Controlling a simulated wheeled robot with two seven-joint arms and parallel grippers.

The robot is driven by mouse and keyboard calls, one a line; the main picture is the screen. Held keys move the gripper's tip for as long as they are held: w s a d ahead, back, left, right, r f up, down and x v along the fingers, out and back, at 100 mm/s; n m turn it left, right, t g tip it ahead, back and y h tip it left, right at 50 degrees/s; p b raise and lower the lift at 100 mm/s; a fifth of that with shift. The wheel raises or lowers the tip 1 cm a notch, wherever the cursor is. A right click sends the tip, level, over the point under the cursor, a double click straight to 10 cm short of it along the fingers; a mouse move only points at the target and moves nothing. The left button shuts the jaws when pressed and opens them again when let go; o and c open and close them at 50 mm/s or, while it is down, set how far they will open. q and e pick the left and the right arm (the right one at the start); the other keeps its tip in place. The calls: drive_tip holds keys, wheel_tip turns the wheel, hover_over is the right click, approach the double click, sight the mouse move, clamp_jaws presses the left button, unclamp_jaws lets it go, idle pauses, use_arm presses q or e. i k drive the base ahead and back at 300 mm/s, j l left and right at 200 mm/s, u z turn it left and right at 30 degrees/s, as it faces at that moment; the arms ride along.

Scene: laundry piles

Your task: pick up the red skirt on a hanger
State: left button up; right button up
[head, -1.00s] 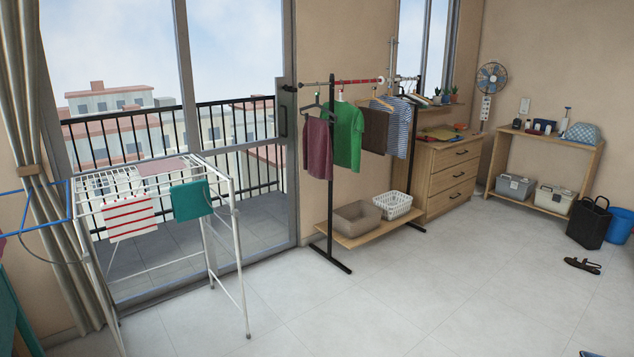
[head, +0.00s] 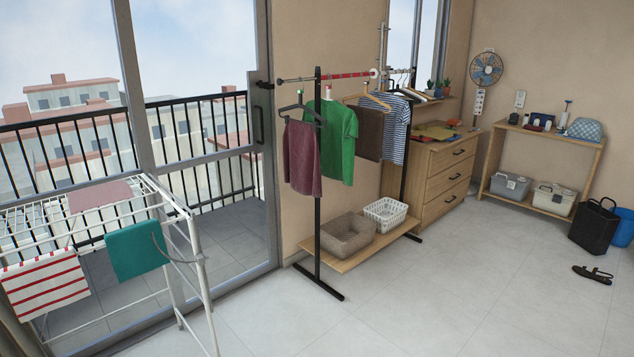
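A dark red, maroon garment (head: 303,158) that looks like the red skirt hangs from a dark hanger (head: 301,108) at the near left end of the clothes rack (head: 317,225). A green shirt (head: 338,140) hangs just right of it, close beside it. Neither of my grippers shows in the head view.
A brown garment (head: 369,134) and a striped shirt (head: 395,130) hang further along. The rack's wooden shelf (head: 345,258) holds a grey-brown basket (head: 348,236) and a white basket (head: 386,214). A white drying rack (head: 203,290) stands at left. The tiled floor (head: 440,300) in front is mostly clear.

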sight(302, 166)
drive_tip(key=i+z, duration=0.35)
drive_tip(key=i, duration=0.35)
drive_tip(key=i+z, duration=0.3)
drive_tip(key=i, duration=0.45)
drive_tip(key=i+l+u, duration=0.1)
drive_tip(key=i+u, duration=0.15)
drive_tip(key=i, duration=0.15)
drive_tip(key=i+l+u, duration=0.25)
drive_tip(key=i, duration=0.15)
drive_tip(key=i+l+u, duration=0.3)
drive_tip(key=i+u, duration=0.2)
drive_tip(key=i+l+u, duration=0.45)
drive_tip(key=k+j, duration=0.05)
drive_tip(key=k, duration=0.05)
